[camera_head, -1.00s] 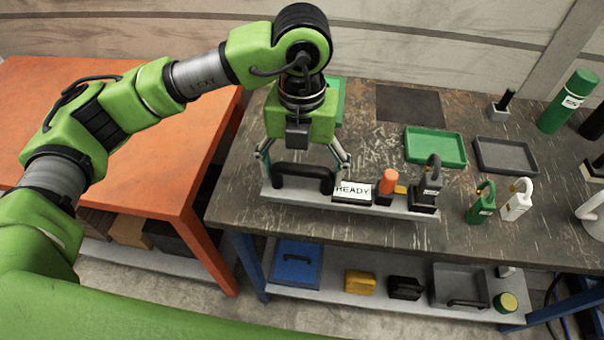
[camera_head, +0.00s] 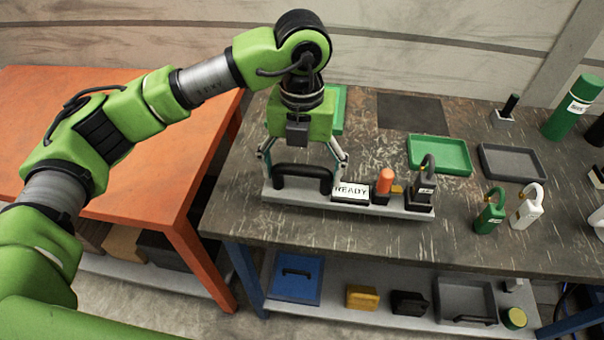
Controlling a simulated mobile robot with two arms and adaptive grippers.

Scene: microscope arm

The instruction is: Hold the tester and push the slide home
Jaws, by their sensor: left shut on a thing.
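The tester is a long pale grey bar (camera_head: 300,202) with a black handle (camera_head: 302,172) at its left. Beside the handle sits a white READY label (camera_head: 351,191). An orange knob (camera_head: 385,181) on a dark block stands right of the label, with a small yellow piece (camera_head: 397,190) next to it. A dark grey padlock-like block (camera_head: 422,187) stands at the right end. My left gripper (camera_head: 303,168) points down over the handle and is shut on it. I cannot tell whether the bar touches the bench. My right gripper is not in view.
A green tray (camera_head: 440,170) and a grey tray (camera_head: 484,149) lie behind and right. Green (camera_head: 489,216) and white (camera_head: 525,213) padlocks stand to the right. A green bottle (camera_head: 572,108) is at the back right. The worn bench top (camera_head: 390,235) is bare in front of the tester.

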